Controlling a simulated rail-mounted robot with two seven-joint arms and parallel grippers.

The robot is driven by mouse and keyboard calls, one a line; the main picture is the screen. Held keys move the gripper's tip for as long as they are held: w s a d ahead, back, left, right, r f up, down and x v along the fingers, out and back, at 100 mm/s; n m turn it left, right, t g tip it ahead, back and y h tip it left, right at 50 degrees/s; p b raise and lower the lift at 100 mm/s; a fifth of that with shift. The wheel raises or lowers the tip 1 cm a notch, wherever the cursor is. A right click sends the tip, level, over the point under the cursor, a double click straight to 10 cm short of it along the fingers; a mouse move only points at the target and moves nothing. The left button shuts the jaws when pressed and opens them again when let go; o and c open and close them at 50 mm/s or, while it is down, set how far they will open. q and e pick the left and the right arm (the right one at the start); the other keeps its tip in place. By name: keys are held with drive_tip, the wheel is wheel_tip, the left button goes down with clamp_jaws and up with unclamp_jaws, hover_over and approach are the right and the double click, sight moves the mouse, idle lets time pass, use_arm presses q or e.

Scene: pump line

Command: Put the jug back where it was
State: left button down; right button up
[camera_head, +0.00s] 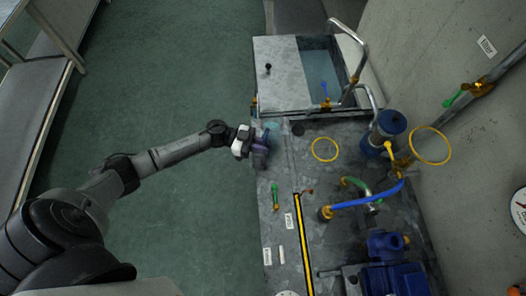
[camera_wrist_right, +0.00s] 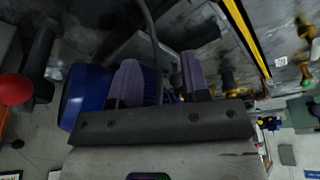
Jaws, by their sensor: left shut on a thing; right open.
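My left gripper (camera_head: 264,146) shows in the head view at the left edge of the grey pump bench. Its purple fingers are shut on a small, see-through teal thing (camera_head: 272,130) that looks like the jug. The fingers hide much of it, and I cannot tell whether it touches the bench top. My right gripper (camera_wrist_right: 160,78) shows in its own wrist view with two purple fingers apart and nothing clear between them. I do not make it out in the head view.
A metal tank (camera_head: 283,62) with a part-open lid stands behind the left gripper. Blue and green hoses, a blue pump (camera_head: 388,278) and a blue-topped cylinder (camera_head: 388,125) crowd the right side. A yellow-black stripe (camera_head: 303,240) runs along the bench. A blue motor (camera_wrist_right: 88,95) is near the right gripper.

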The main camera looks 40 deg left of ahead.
use_arm(q)
drive_tip(key=shift+f+b, duration=0.5)
drive_tip(key=shift+f, duration=1.45)
drive_tip(key=shift+f, duration=0.2)
drive_tip(key=c, duration=1.2)
unclamp_jaws()
drive_tip(key=shift+r, duration=0.3)
drive_tip(key=v, duration=1.2)
drive_tip(key=shift+b, duration=0.3)
